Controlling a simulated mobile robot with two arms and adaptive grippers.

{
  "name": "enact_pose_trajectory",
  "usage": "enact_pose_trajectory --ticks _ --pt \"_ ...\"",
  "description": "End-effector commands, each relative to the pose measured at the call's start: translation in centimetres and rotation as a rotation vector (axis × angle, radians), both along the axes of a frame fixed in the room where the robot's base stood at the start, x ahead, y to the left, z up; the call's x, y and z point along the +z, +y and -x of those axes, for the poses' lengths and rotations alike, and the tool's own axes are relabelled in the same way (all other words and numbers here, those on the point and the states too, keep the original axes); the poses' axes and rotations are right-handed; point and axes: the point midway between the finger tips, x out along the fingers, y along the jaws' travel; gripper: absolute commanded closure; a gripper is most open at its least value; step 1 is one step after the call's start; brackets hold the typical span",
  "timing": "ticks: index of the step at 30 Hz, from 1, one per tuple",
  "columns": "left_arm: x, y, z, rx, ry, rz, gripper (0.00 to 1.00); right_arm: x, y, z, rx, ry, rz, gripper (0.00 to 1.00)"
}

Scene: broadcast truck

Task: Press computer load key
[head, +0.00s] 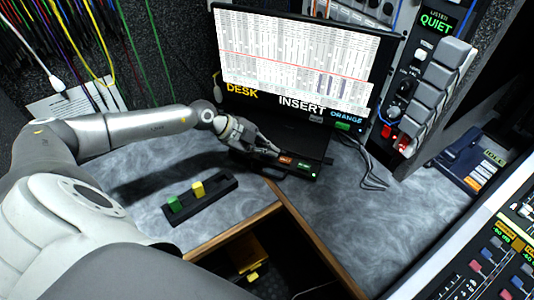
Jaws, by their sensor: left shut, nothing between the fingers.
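My left gripper (274,149) reaches in from the left and is shut and empty. Its fingertips are close to an orange-red key (287,160) on a small black key box (310,174) in front of the monitor. I cannot tell whether they touch it. A green key (305,166) sits just right of the orange-red one. Lettering on these keys is too small to read, so I cannot tell which is the computer load key. My right gripper is out of view.
A monitor (300,60) with a spreadsheet stands behind. A black strip (210,203) with a green and a yellow key lies on the grey desk (130,160). Loose cables (370,172) lie to the right. A mixing console (500,250) is at lower right. The desk has an open gap below.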

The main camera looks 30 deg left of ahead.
Motion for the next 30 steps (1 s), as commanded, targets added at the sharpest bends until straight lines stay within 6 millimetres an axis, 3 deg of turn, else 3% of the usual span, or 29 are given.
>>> enact_pose_trajectory --ticks 30 --pt "-1.6 -0.1 0.4 -0.002 0.015 -0.001 1.00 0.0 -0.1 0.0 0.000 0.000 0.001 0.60"
